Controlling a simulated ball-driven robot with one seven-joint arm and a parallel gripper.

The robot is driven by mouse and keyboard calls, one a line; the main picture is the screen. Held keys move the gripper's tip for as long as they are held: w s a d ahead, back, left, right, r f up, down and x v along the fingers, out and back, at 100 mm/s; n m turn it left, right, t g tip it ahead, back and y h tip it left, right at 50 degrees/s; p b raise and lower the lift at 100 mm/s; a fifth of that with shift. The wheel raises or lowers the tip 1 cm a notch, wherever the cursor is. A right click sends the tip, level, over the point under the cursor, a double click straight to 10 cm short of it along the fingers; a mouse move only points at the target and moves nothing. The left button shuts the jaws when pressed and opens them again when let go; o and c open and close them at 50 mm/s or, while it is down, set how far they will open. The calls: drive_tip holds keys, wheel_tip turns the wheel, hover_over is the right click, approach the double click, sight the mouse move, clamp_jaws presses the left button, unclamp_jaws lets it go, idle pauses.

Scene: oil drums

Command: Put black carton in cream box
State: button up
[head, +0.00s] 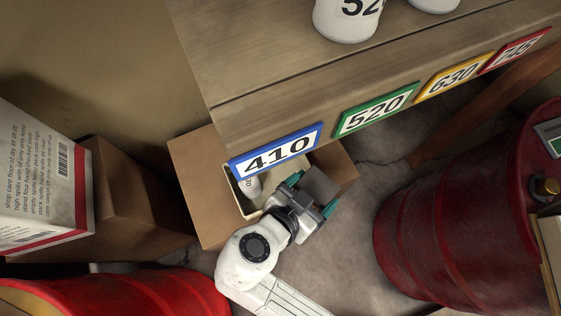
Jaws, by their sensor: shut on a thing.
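My gripper (312,197) has teal fingers and is shut on a dark grey block, which appears to be the black carton (321,186). It holds the carton just right of the cream box (233,193), near the box's right side. The cream box is open, below the blue 410 sign, with brown cardboard around it. A white bottle (249,187) shows inside it. The shelf edge and my arm hide much of the box. I cannot tell how high the carton is above the rim.
The wooden shelf (290,75) overhangs the box, with number signs on its edge and white bottles on top. A red drum (440,230) stands right and another red drum (120,295) lower left. A brown carton (135,205) and a printed white box (40,180) are left.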

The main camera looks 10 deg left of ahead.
drive_tip(key=w+a+f+b, duration=0.2)
drive_tip(key=w+f+b, duration=0.1)
drive_tip(key=f, duration=0.1)
drive_tip(key=w+a+f+b, duration=0.2)
drive_tip(key=w+f+b, duration=0.1)
drive_tip(key=f, duration=0.1)
drive_tip(key=w+a+f+b, duration=0.2)
drive_tip(key=w+f+b, duration=0.1)
drive_tip(key=f+b, duration=0.1)
drive_tip(key=shift+w+a, duration=0.15)
drive_tip(key=shift+w, duration=0.1)
drive_tip(key=shift+r, duration=0.1)
drive_tip(key=o, duration=1.1)
drive_tip(key=v, duration=1.2)
